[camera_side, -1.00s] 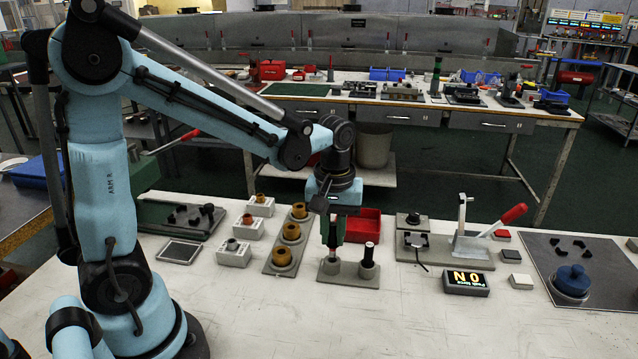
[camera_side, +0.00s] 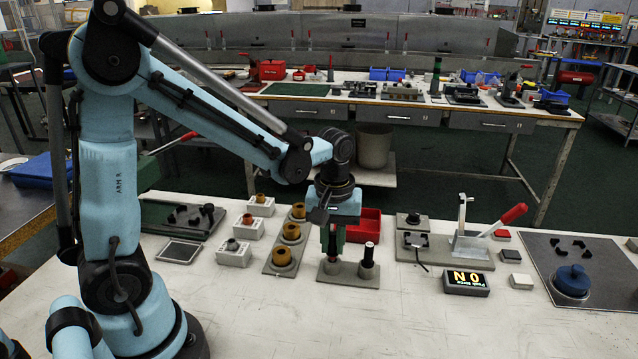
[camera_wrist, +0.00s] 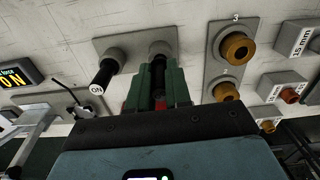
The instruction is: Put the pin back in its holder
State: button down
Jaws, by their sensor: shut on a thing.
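The holder (camera_side: 349,280) is a grey plate with two round cups. My gripper (camera_side: 332,244) is upright over its left cup (camera_side: 331,268). Its green fingers are shut on a dark pin, which shows between them in the wrist view (camera_wrist: 158,76). The fingers hide most of the pin. Its lower end lines up with the cup, but I cannot tell how deep it sits. A second black pin (camera_side: 368,254) stands upright in the other cup. In the wrist view this second pin (camera_wrist: 104,76) has a white lettered end.
A plate with several brass rings (camera_side: 282,256) is close on the left. A red bin (camera_side: 364,224) is just behind the holder. A lever clamp (camera_side: 470,238) and a lit display (camera_side: 467,283) are to the right. The table front is clear.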

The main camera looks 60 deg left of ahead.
aim_at(333, 234)
jog(key=shift+f, duration=0.85)
jog(key=c, duration=1)
grip_release()
jog(key=shift+r, duration=0.1)
notch_tip(333, 234, up, 12)
jog(key=shift+f, duration=0.1)
